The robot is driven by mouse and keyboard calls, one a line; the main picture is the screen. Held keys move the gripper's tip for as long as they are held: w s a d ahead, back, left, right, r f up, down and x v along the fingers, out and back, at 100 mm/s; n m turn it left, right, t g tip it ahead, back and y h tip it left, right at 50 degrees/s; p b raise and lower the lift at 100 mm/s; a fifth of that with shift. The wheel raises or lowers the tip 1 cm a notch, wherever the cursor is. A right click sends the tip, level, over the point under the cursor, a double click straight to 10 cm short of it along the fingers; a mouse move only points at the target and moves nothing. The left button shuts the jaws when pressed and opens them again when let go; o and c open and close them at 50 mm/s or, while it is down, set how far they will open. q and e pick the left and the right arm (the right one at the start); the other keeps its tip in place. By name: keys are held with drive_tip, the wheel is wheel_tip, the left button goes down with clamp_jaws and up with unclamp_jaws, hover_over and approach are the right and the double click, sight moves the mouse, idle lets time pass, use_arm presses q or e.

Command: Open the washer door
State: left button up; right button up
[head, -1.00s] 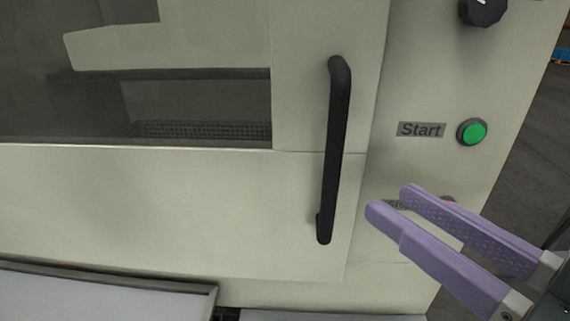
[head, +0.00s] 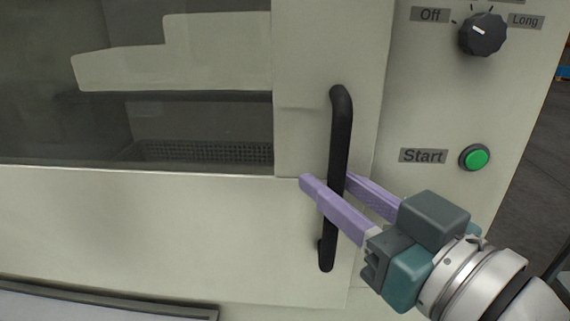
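The washer door (head: 120,215) is a pale panel with a dark window and looks shut. Its black vertical bar handle (head: 340,130) is at the door's right side. My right gripper (head: 326,180) is at the handle's middle to lower part. One purple finger crosses in front of the bar, with its tip past the bar's left side. The other finger lies on the bar's right, and its tip is at or behind the bar. The fingers are apart; I see no clear grip on the bar. My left gripper is not in view.
The control panel to the right has a dial (head: 482,35) and a green start button (head: 476,158). A rack (head: 200,153) shows through the window. A grey-edged surface (head: 120,304) lies below the door at the lower left. Dark floor (head: 535,170) shows at the right.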

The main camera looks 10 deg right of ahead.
clamp_jaws()
idle(1.4)
